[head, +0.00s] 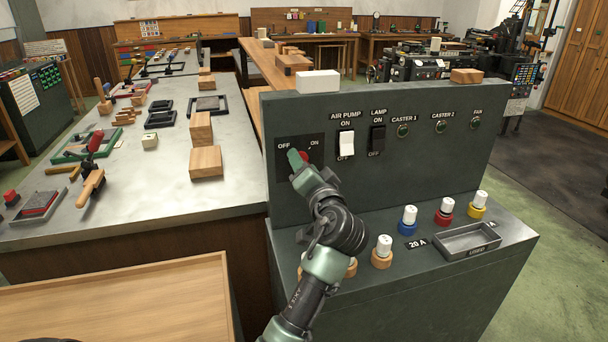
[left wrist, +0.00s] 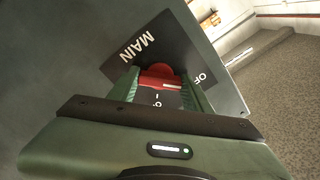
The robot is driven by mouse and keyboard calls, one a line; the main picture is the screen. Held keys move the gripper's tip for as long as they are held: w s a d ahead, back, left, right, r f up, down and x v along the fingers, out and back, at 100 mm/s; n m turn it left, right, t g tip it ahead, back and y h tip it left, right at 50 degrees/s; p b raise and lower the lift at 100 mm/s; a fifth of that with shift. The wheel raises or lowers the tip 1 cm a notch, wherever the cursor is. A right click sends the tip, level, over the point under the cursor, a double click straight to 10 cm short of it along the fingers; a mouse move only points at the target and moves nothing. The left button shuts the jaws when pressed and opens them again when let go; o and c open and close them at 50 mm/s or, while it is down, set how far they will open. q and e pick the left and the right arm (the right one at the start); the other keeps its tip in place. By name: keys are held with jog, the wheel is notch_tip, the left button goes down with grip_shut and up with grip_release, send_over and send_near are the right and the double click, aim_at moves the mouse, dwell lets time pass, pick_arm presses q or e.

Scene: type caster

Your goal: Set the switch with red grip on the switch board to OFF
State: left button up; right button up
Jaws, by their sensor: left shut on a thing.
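The switch board (head: 380,180) is a dark green panel. At its left is a black plate (head: 285,165) with OFF at the left and ON at the right; the left wrist view shows MAIN on this plate (left wrist: 143,49). I cannot tell exactly which way the grip points. My right gripper is not in view.
A white AIR PUMP rocker (head: 346,143) and a black LAMP rocker (head: 377,139) are just right of the plate. Several capped fuses, such as the blue one (head: 408,219), and a grey tray (head: 468,241) stand on the ledge. A workbench (head: 120,205) is at the left.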

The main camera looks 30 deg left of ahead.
pick_arm(q)
jog(key=shift+n, duration=0.3)
dwell(0.4)
jog(key=o, duration=1.4)
jog(key=shift+c, duration=0.2)
jog(key=b+v, duration=0.2)
jog(key=v, duration=0.5)
jog(key=shift+s+d, duration=0.2)
jog(key=shift+d, duration=0.15)
